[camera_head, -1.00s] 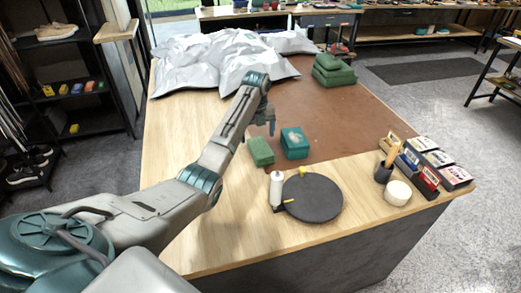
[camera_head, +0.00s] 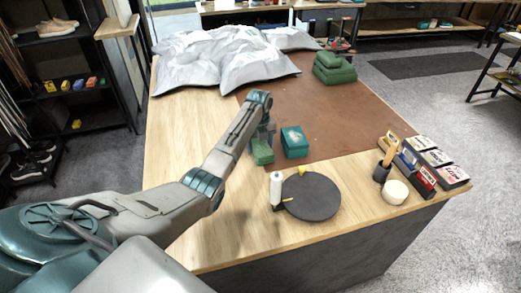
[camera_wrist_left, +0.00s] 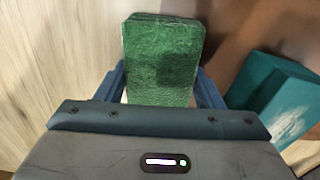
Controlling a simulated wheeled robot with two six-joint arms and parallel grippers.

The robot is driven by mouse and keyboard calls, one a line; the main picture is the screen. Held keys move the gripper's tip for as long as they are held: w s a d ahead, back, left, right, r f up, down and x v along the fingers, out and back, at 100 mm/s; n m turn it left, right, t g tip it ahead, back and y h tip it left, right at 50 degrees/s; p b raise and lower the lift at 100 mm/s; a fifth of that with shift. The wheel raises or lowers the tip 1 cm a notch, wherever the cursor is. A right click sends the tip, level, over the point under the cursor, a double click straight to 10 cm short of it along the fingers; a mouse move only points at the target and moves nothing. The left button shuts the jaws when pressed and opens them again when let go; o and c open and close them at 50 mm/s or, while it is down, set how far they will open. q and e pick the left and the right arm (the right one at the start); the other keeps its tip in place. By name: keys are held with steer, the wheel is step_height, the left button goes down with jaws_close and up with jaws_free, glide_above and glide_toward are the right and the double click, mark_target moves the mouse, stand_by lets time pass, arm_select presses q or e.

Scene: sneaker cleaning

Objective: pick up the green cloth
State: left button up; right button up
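A green cloth (camera_head: 262,152), folded into a small block with a rough surface, lies at the left edge of the brown mat. In the left wrist view the cloth (camera_wrist_left: 163,60) fills the space between the two blue fingers. My left gripper (camera_head: 264,140) is directly over the cloth, pointing down. In the left wrist view my left gripper (camera_wrist_left: 162,88) is open, with one finger on each side of the cloth. The fingertips are partly hidden, and I cannot tell whether they touch it. My right gripper is not in view.
A teal box (camera_head: 295,142) stands close to the right of the cloth. A white bottle (camera_head: 276,188) and a dark round disc (camera_head: 313,197) are nearer the front edge. Folded green cloths (camera_head: 334,68) lie at the back of the brown mat (camera_head: 340,110). Wood to the left is clear.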

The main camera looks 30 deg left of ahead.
mark_target(258, 145)
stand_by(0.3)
arm_select(q)
steer(key=shift+w+r+b, duration=0.1)
steer(key=shift+r+b, duration=0.4)
steer(key=shift+r, duration=0.1)
steer(key=shift+s+a+r+b, duration=0.1)
steer(key=shift+s+r+b, duration=0.1)
steer(key=shift+r+b, duration=0.25)
steer(key=shift+s+r+b, duration=0.2)
steer(key=shift+r, duration=0.35)
steer(key=s, duration=0.3)
steer(key=s+b, duration=0.1)
steer(key=s, duration=0.1)
steer(key=shift+s+a+r, duration=0.25)
steer(key=shift+a+r, duration=0.05)
steer(key=s, duration=0.2)
steer(key=s+p, duration=0.1)
steer(key=s, duration=0.2)
steer(key=s+r+p, duration=0.1)
steer(key=s, duration=0.2)
steer(key=shift+s+a, duration=0.15)
steer(key=shift+a, duration=0.2)
steer(key=shift+s+r, duration=0.1)
steer(key=shift+s, duration=0.65)
